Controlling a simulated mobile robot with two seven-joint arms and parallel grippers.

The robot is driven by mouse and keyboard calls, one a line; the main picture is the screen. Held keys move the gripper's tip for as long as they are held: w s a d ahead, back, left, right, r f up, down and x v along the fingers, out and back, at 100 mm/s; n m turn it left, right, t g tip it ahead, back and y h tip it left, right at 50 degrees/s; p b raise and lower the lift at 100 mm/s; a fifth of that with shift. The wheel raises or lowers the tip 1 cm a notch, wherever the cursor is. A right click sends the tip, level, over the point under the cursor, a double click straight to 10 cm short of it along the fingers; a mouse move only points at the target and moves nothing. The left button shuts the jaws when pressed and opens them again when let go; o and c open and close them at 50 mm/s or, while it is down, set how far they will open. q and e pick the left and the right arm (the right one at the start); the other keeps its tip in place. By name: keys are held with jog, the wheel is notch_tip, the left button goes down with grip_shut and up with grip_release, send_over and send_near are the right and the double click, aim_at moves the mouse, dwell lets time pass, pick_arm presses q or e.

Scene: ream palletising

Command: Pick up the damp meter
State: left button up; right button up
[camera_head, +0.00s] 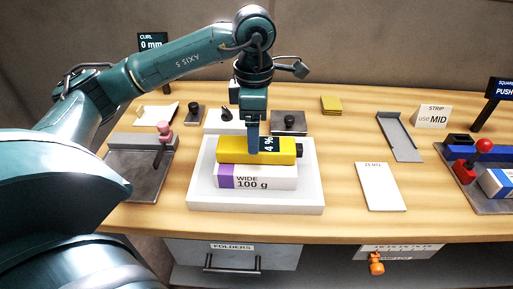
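The damp meter looks to be the yellow block (231,150) with a dark display reading "4 %" and a black end at its right. It lies across a white ream (268,183) marked "WIDE 100 g" with a purple end, on a white tray (310,195). My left gripper (252,150) points straight down at the meter from above. One finger shows in front of the meter's near face, beside the display. The other finger is hidden, so I cannot tell whether it grips. My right gripper is not in view.
A blank white pad marked "ZERO" (380,187) lies right of the tray. A grey angled channel (398,137) and a red-knobbed device (484,148) stand farther right. At the left is a grey plate with a pink-knobbed lever (164,134). Small blocks line the back.

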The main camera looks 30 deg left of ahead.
pick_arm(q)
notch_tip(320, 180, down, 5)
jog(key=shift+w+d+f+p, duration=0.1)
jog(key=shift+d+f+p, duration=0.05)
jog(key=shift+p, duration=0.5)
jog(key=c, duration=1.3)
